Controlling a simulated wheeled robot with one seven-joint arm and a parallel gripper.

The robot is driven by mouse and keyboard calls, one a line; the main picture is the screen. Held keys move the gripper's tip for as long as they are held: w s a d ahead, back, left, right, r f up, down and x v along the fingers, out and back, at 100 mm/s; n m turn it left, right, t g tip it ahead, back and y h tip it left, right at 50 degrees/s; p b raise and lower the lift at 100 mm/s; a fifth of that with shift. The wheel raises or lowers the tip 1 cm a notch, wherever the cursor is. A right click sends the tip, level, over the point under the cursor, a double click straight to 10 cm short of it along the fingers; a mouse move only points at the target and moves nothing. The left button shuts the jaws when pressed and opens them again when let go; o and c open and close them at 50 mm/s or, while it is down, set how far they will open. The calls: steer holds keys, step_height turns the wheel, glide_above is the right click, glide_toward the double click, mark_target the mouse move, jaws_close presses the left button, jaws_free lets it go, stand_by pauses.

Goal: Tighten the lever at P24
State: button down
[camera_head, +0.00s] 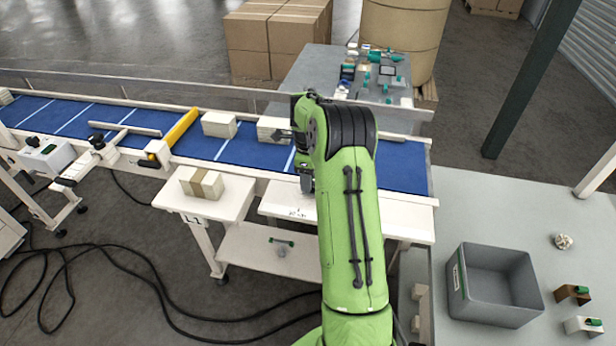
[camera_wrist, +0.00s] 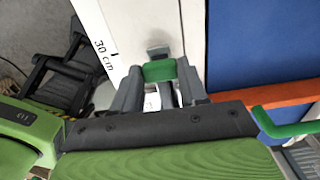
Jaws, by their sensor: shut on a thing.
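In the wrist view my gripper (camera_wrist: 159,84) has its two grey fingers on either side of a green lever (camera_wrist: 158,70). The fingers are shut on it. The lever sits at the edge of the white rail or plate (camera_wrist: 150,25), near a "30 cm" mark. No P24 label is readable in either view. In the head view my gripper (camera_head: 307,184) hangs over the white side table beside the blue belt, partly behind my green arm, and the lever is hidden there.
The blue conveyor belt (camera_head: 383,166) runs beyond my arm, with boxes (camera_head: 219,124) on it. The wrist view also shows an orange bar (camera_wrist: 280,94) and a second green handle (camera_wrist: 285,127) at right. A grey bin (camera_head: 495,312) stands on the right table. Cables cross the floor.

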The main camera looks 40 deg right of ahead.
steer(key=shift+d+r, duration=0.1)
steer(key=c, duration=0.6)
jaws_free()
step_height(320, 180, up, 16)
steer(key=p, duration=0.1)
steer(key=shift+p, duration=0.4)
steer(key=shift+f, duration=0.2)
